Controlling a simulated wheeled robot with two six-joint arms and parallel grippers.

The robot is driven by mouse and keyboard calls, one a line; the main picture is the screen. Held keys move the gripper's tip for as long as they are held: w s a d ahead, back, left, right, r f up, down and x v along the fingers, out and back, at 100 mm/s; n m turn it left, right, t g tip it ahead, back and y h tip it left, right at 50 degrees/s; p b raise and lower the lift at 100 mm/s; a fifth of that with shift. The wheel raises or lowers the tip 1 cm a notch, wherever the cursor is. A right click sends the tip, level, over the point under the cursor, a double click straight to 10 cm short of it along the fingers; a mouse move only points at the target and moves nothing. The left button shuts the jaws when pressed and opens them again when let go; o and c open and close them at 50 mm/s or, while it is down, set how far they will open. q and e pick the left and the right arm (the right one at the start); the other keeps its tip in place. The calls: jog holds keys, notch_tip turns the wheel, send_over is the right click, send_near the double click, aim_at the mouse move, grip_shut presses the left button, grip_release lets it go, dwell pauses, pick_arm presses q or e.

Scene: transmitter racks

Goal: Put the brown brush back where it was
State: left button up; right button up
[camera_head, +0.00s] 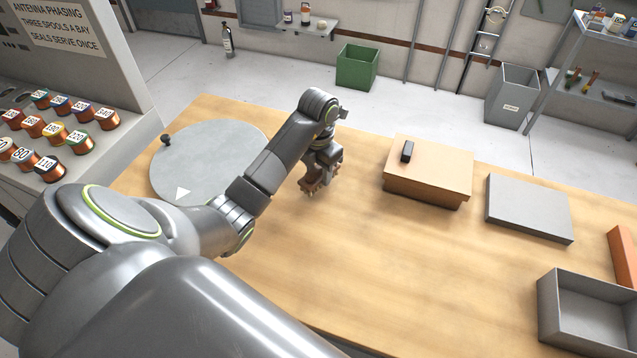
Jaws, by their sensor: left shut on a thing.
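My left gripper (318,186) is in the middle of the table, right of the grey disc. It points down and is shut on a small brown thing (309,186), which looks like the brown brush. The jaws hide most of it, and I cannot tell whether it touches the table. My right gripper is not in view.
A round grey disc (215,148) with a dark knob and white triangle lies left of the gripper. A wooden box (430,187) with a small dark block (407,151) on top stands right. Beyond are a grey slab (529,207), an open grey tray (591,338) and an orange block (624,258).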

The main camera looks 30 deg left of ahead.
aim_at(318, 179)
pick_arm(q)
notch_tip(318, 179, down, 3)
jog(key=shift+f, duration=0.2)
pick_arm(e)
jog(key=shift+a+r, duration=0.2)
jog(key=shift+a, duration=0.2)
pick_arm(q)
jog(key=shift+f, duration=0.1)
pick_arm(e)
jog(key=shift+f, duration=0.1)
pick_arm(q)
jog(key=o, duration=0.5)
jog(key=shift+f, duration=0.1)
jog(key=o, duration=0.4)
jog(key=shift+o, duration=0.2)
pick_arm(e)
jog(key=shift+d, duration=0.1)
